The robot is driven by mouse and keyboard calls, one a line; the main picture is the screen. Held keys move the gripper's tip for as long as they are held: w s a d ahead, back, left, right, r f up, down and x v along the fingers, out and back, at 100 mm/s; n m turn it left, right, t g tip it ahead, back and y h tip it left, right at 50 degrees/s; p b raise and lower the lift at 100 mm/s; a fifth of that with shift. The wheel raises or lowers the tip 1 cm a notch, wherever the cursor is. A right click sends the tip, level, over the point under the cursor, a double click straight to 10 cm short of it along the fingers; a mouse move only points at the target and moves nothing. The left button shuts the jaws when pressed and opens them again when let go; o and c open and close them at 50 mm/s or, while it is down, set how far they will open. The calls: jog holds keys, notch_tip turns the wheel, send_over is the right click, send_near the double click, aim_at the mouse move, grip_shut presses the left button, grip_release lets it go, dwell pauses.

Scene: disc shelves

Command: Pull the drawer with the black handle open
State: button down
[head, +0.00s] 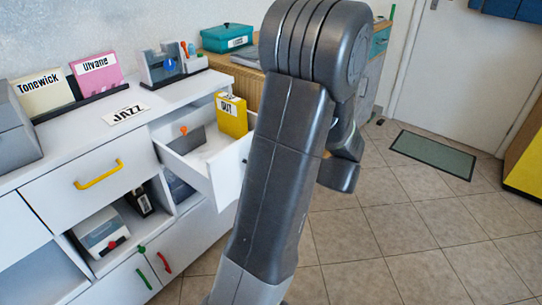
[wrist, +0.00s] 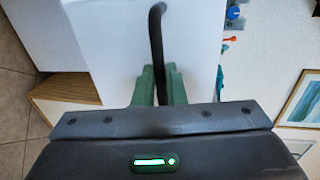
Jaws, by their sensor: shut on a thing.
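The drawer (head: 226,168) stands pulled out of the white cabinet in the head view. Inside it are a yellow case with a label (head: 231,114) and a small grey item with an orange knob. My arm hides part of its front, its handle and my gripper in the head view. In the wrist view the black handle (wrist: 156,32) runs from the top edge down between the green fingers of my gripper (wrist: 158,78), against the white drawer front (wrist: 112,55). My gripper is shut on the handle.
A closed drawer with a yellow handle (head: 99,174) is to the left. Below are open shelves and doors with green and red handles (head: 163,262). Cards and a JAZZ label (head: 126,113) are on the cabinet top. Tiled floor (head: 400,235) is clear to the right, with a mat.

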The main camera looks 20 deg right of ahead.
jog(key=c, duration=1.5)
grip_release()
jog(key=p+v, duration=0.1)
jog(key=v, duration=1.2)
jog(key=shift+s+d+p, duration=0.2)
jog(key=shift+s+p, duration=0.1)
jog(key=shift+p, duration=0.05)
jog(key=b+x, duration=0.1)
jog(key=x, duration=1.3)
jog(key=shift+b, duration=0.35)
jog(key=shift+s+r, duration=0.1)
